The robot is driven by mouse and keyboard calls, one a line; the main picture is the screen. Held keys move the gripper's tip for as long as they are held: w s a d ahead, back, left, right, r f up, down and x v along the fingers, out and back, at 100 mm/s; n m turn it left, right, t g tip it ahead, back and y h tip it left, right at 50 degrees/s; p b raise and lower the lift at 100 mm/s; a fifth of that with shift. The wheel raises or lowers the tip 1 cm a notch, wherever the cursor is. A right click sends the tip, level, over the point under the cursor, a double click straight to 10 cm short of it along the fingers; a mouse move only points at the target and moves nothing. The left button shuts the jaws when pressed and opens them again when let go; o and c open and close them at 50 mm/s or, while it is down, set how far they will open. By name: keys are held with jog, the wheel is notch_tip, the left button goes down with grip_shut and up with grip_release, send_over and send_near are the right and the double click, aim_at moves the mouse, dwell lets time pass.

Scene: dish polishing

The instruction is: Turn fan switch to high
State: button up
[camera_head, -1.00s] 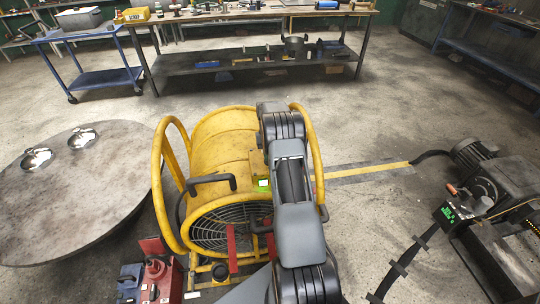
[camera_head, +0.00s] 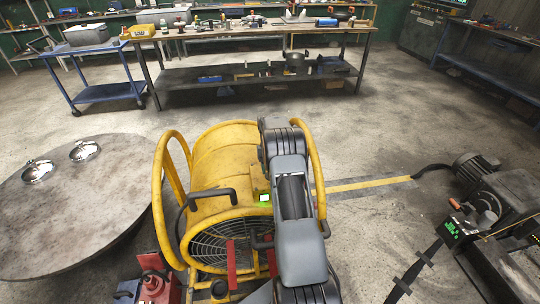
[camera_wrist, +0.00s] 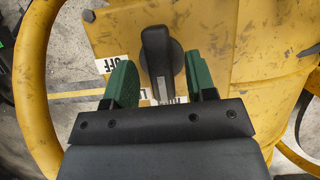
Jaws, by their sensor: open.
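The yellow drum fan (camera_head: 225,150) stands in front of me, with a dark front grille. My arm reaches over its right part in the head view. In the wrist view the black fan switch knob (camera_wrist: 156,55) sits on the yellow panel (camera_wrist: 215,30), its lever roughly upright in the picture. Contact with the knob cannot be told.
A round grey table (camera_head: 75,215) with two shiny metal lids (camera_head: 84,151) is at left. A workbench (camera_head: 250,30) and blue cart (camera_head: 105,92) are behind. Floor between fan and bench is clear.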

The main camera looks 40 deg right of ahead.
jog(key=p+v, duration=0.1)
jog(key=v, duration=1.2)
jog(key=shift+a, duration=0.1)
notch_tip(320, 180, down, 6)
jog(key=s+a+r+n+t, duration=0.1)
jog(key=s+a+r+t, duration=0.1)
jog(key=s+a+r, duration=0.3)
jog(key=s+a+r+n+t+h+p, duration=0.1)
jog(key=s+a+r, duration=0.4)
jog(key=s+a, duration=0.7)
jog(key=s+a+r+n+t+h, duration=0.1)
jog(key=s+a+r+n+t, duration=0.2)
jog(key=s+a+r, duration=0.3)
jog(key=s+a+t, duration=0.1)
jog(key=s+a, duration=0.2)
jog(key=a, duration=0.1)
jog(key=shift+s+a+t+p, duration=0.15)
jog(key=shift+a+t+p, duration=0.05)
jog(key=shift+t+p, duration=0.2)
